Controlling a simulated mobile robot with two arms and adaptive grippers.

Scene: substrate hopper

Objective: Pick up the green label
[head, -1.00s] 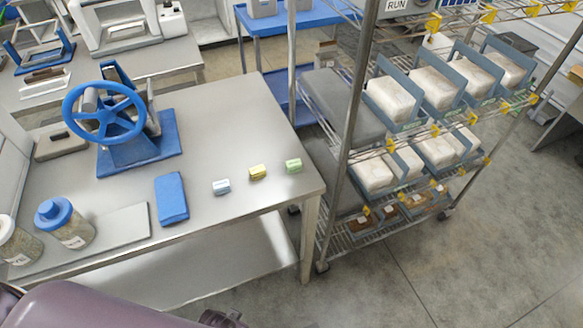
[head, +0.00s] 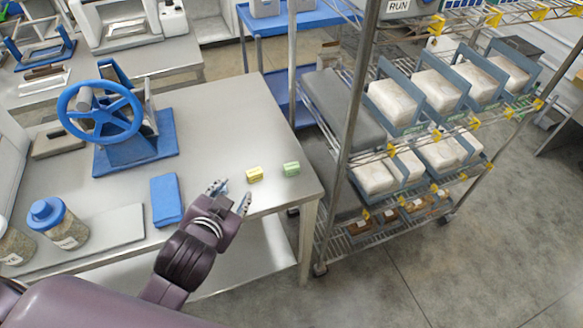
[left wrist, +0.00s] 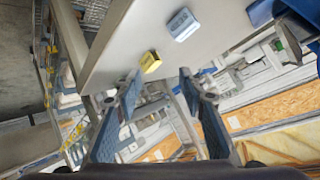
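The green label (head: 291,169) is a small block on the steel table, near its right front corner. The yellow label (head: 254,174) sits just left of it. My left gripper (head: 231,194) is open and empty at the table's front edge, left of both labels. In the left wrist view, the open fingers (left wrist: 158,84) frame no object. That view shows the yellow label (left wrist: 150,62) and a pale blue label (left wrist: 182,24) on the table. The blue label is hidden behind my gripper in the head view. I cannot make out the green label in the wrist view.
A blue handwheel press (head: 125,125) stands behind. A wire rack (head: 346,150) with bagged blocks stands close to the table's right side.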

